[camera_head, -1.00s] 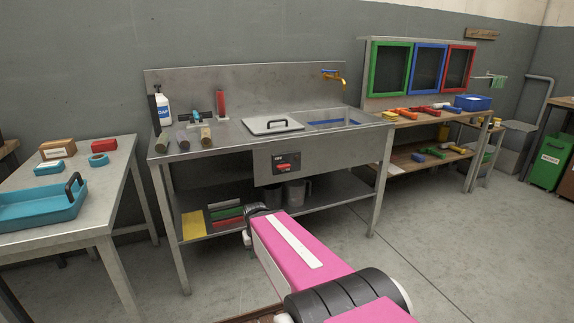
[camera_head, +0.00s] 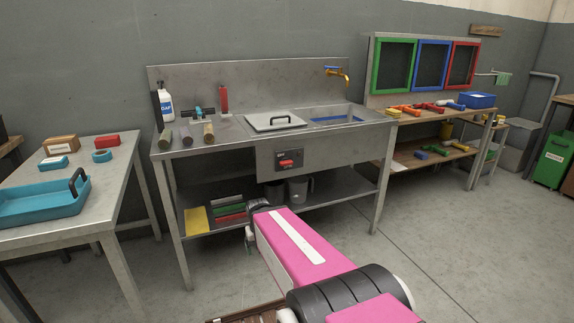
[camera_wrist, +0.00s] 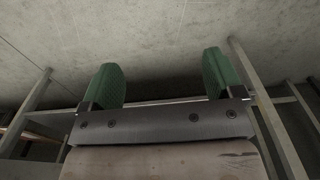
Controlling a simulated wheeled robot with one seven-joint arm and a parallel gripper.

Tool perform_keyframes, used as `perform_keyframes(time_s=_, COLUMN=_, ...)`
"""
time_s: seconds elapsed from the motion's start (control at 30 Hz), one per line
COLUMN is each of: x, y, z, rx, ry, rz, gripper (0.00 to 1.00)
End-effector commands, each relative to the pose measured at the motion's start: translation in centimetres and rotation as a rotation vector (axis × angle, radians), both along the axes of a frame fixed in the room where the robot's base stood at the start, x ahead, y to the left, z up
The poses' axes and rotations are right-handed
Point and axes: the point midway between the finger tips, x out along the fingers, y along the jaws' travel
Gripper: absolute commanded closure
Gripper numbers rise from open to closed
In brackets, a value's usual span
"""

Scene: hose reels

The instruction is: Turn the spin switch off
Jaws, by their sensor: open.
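A red switch (camera_head: 286,163) sits on a dark panel (camera_head: 297,157) on the front apron of the steel sink bench (camera_head: 340,158). Its exact position, on or off, is too small to tell. In the wrist view my gripper (camera_wrist: 168,82) is open and empty, with two green fingers apart. It faces grey floor and table legs, and no switch shows there. In the head view my pink arm reaches toward the bench from below right, its far end lower than the switch panel and apart from it; the fingers are hidden there.
The sink bench carries a soap bottle (camera_head: 166,105), a lid with a black handle (camera_head: 274,121) and a tap (camera_head: 338,75). A grey jug (camera_head: 298,190) stands on its lower shelf. A side table with a blue tray (camera_head: 42,203) is at left. Floor in front is clear.

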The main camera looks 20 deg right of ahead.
Motion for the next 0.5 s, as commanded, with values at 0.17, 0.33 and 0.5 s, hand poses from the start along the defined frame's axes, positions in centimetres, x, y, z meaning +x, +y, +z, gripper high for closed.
perform_keyframes(time_s=0.17, x=3.8, y=-3.4, z=0.1, rx=-0.1, ry=-0.14, rz=0.182, gripper=0.04)
perform_keyframes(time_s=0.33, x=9.5, y=-8.8, z=1.4, rx=-0.332, ry=-0.331, rz=0.521, gripper=0.04)
perform_keyframes(time_s=0.5, x=14.7, y=-14.1, z=4.1, rx=-0.655, ry=-0.456, rz=0.911, gripper=0.04)
